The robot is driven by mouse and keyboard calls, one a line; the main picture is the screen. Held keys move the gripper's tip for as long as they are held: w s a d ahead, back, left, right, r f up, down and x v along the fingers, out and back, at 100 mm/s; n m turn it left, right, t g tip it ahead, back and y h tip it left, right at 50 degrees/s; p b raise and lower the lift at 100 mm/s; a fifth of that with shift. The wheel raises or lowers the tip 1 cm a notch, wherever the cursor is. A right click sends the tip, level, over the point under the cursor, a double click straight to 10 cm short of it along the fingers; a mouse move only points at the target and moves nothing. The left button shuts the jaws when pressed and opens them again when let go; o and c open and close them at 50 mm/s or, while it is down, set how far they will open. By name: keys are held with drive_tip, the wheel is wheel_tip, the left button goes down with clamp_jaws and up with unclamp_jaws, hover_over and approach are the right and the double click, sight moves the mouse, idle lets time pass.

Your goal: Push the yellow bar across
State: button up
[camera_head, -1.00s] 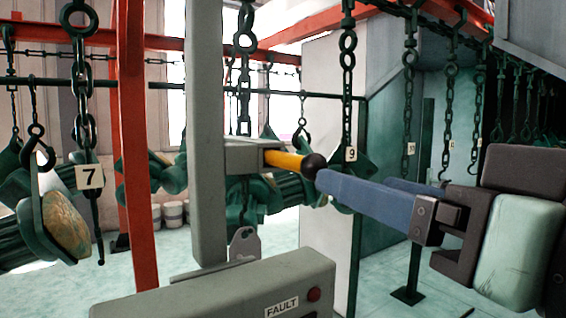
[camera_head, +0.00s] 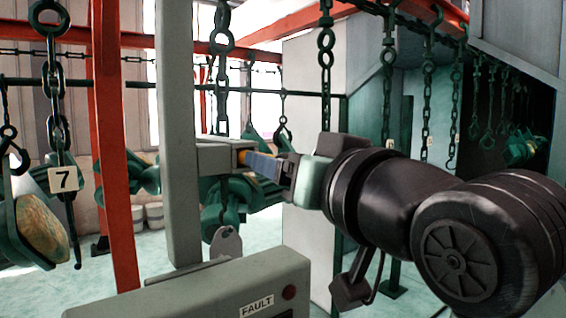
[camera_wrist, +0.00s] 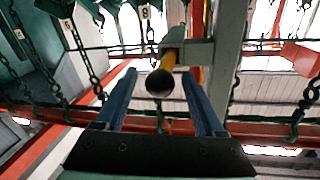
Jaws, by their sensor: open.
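The yellow bar (camera_wrist: 168,60) sticks out of a grey bracket on a post and ends in a dark ball knob (camera_wrist: 160,83). In the wrist view the knob lies between the two blue fingers of my gripper (camera_wrist: 159,75), with a gap on each side. The gripper is open and holds nothing. In the head view only a small orange-yellow patch of the bar (camera_head: 242,157) shows at the bracket; the fingers (camera_head: 264,166) hide the rest and the knob.
The grey post (camera_head: 178,120) stands behind a grey box (camera_head: 200,292) labelled FAULT, with a red button. A grey tag (camera_head: 226,245) hangs by the post. Chains and green hooks hang around, one with plate 7 (camera_head: 63,179). A red upright (camera_head: 113,150) stands at left.

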clamp_jaws()
idle(0.3)
idle(1.1)
